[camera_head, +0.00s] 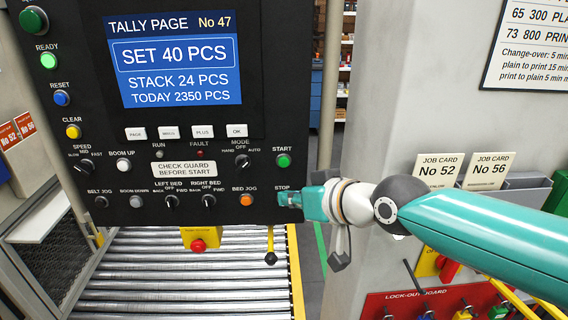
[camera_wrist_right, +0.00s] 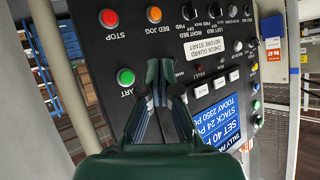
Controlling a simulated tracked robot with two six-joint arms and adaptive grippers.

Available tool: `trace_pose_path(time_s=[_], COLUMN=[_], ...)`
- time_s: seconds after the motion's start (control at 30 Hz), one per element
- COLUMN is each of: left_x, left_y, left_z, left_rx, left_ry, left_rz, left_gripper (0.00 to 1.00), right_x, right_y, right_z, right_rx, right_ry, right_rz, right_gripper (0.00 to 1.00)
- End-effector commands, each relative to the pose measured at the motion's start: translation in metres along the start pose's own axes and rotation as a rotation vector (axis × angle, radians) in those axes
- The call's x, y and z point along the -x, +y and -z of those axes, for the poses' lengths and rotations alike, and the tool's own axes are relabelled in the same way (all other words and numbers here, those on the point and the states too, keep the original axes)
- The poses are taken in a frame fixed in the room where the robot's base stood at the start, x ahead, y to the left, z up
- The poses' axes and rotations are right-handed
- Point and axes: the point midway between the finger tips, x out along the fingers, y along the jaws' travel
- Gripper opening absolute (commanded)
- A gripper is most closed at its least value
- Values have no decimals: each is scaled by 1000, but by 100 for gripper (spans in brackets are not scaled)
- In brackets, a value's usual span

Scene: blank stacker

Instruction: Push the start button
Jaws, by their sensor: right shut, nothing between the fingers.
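The green start button (camera_head: 284,161) is on the right side of the dark control panel (camera_head: 285,60), under its START label and above the STOP label. My right gripper (camera_head: 287,199) is shut and empty. In the head view its tip lies below the start button, over the spot under the STOP label, and hides what is there. In the right wrist view the fingers (camera_wrist_right: 164,86) are in front of the panel, to the right of the green start button (camera_wrist_right: 125,77). The red stop button (camera_wrist_right: 108,18) shows uncovered there. I cannot tell whether the fingertips touch the panel. My left gripper is not in view.
An orange bed jog button (camera_head: 247,200) and the mode knob (camera_head: 242,161) are close to the left of the start button. A red emergency button (camera_head: 198,245) hangs below the panel over the roller conveyor (camera_head: 180,275). A grey column (camera_head: 385,100) stands to the right.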

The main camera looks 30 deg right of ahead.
Motion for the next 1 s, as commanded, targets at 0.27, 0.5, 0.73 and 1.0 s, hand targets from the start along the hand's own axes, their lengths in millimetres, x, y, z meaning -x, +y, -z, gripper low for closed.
trace_pose_path(time_s=[0.27, 0.5, 0.73, 1.0], left_x=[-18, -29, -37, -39], left_y=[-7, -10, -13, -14], left_z=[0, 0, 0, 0], left_rx=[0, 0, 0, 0], left_ry=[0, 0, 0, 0], left_rz=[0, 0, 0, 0], left_gripper=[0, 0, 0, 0], right_x=[-18, -40, -56, -62], right_y=[12, 28, 40, 44], right_z=[6, 25, 38, 44], right_rx=[-2, -2, -1, 0], right_ry=[0, -2, -1, -1], right_rz=[-1, -1, 0, 1], right_gripper=[0, 0, 0, 0])
